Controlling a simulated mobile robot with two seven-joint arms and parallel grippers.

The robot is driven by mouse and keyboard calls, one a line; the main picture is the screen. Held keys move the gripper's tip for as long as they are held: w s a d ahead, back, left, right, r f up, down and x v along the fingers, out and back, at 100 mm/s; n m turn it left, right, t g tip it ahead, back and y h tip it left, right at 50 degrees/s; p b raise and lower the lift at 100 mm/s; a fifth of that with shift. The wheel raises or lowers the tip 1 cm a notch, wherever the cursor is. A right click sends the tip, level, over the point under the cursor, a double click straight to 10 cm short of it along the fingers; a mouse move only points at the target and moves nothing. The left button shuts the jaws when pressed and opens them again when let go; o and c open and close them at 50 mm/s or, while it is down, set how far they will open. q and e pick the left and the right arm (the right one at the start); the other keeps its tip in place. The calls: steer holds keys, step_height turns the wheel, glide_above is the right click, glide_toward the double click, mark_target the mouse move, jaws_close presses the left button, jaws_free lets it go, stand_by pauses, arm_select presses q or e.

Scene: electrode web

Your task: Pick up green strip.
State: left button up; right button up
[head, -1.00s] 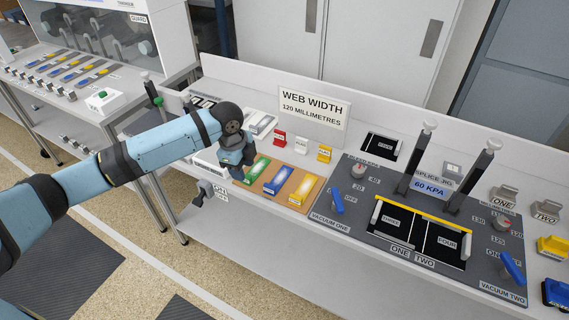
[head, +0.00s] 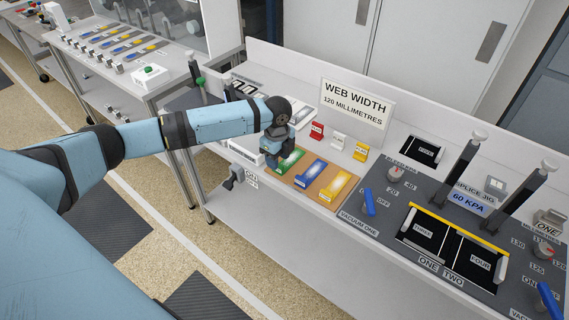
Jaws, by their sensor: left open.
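The green strip (head: 288,162) lies on a tan board at the left end of a row of strips. It has a pale middle patch. My left gripper (head: 272,158) points down at the strip's left side, close above it, and hides part of it. The gripper is open; its fingertips are small and partly hidden, and I cannot tell whether they touch the strip. My right gripper is not in view.
A blue strip (head: 310,174) and a yellow strip (head: 336,189) lie right of the green one on the tan board (head: 322,199). Small red (head: 317,130), white and yellow blocks stand behind. The splice jig (head: 412,262) with upright posts is at the right.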

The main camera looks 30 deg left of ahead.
arm_select(q)
step_height(320, 180, down, 4)
steer(key=shift+w+a+f, duration=0.1)
jaws_close()
stand_by(0.4)
